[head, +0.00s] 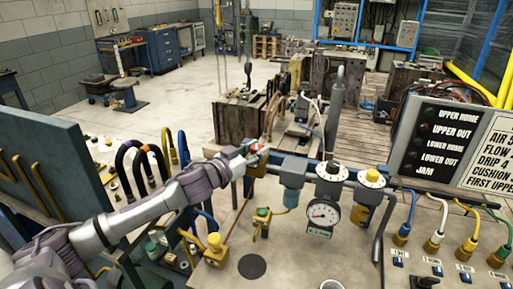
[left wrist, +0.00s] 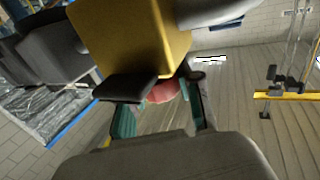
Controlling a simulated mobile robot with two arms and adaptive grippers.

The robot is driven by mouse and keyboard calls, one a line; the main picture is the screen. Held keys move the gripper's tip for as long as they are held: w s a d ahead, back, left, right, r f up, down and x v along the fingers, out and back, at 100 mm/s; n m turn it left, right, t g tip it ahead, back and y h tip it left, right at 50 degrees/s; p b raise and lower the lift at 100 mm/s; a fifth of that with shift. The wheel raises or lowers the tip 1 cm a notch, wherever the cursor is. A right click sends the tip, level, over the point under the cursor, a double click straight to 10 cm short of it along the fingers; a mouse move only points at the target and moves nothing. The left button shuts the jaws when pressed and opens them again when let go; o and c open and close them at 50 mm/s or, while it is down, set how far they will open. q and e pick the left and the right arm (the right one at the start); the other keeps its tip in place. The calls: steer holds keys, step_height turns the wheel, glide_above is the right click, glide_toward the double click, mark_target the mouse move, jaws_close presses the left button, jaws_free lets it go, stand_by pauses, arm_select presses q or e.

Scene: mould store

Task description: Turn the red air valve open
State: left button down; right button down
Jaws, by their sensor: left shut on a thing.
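The red air valve (head: 253,149) shows as a small patch of red at the end of my left arm, in the middle of the head view. My left gripper (head: 248,154) is shut on it. In the left wrist view the red valve handle (left wrist: 163,91) lies between the two teal-padded fingers of my left gripper (left wrist: 160,112). A yellow block (left wrist: 125,40) stands right beyond it and hides part of it. The angle of the handle is hard to tell. My right gripper is not in view.
Right of my gripper, a pipe carries a round pressure gauge (head: 322,213) and yellow-topped knob (head: 372,177). Yellow fittings (head: 215,243) stand on the bench below my arm. A dark indicator panel (head: 437,140) stands at the right. A green board (head: 48,165) stands at the left.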

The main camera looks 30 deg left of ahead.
mark_target(257, 146)
arm_select(q)
steer(key=n+y, duration=0.3)
steer(key=y, duration=0.1)
steer(key=shift+d+y, duration=0.1)
steer(key=shift+y, duration=0.3)
steer(key=n+y+b, duration=0.1)
steer(key=n+y, duration=0.1)
steer(key=y, duration=0.2)
steer(key=shift+n+g, duration=0.3)
steer(key=shift+n, duration=0.1)
steer(key=n+g+y+b, duration=0.2)
steer(key=y+b, duration=0.1)
steer(key=n+g+y+b, duration=0.1)
steer(key=n+y+b, duration=0.1)
steer(key=y+b, duration=0.1)
steer(key=shift+f+n+g, duration=0.2)
steer(key=shift+n+g, duration=0.2)
steer(key=shift+r+n+g+y+b, duration=0.15)
steer(key=shift+n+g+y+b, duration=0.3)
steer(key=shift+g+y+b, duration=0.2)
steer(key=shift+r+n+g+y+b, duration=0.15)
steer(key=shift+n+g+y+b, duration=0.35)
steer(key=shift+y+b, duration=0.2)
steer(key=shift+r, duration=0.1)
steer(key=c, duration=1)
jaws_free()
steer(key=shift+o, duration=1.3)
step_height(257, 146, up, 10)
steer(key=shift+f, duration=0.1)
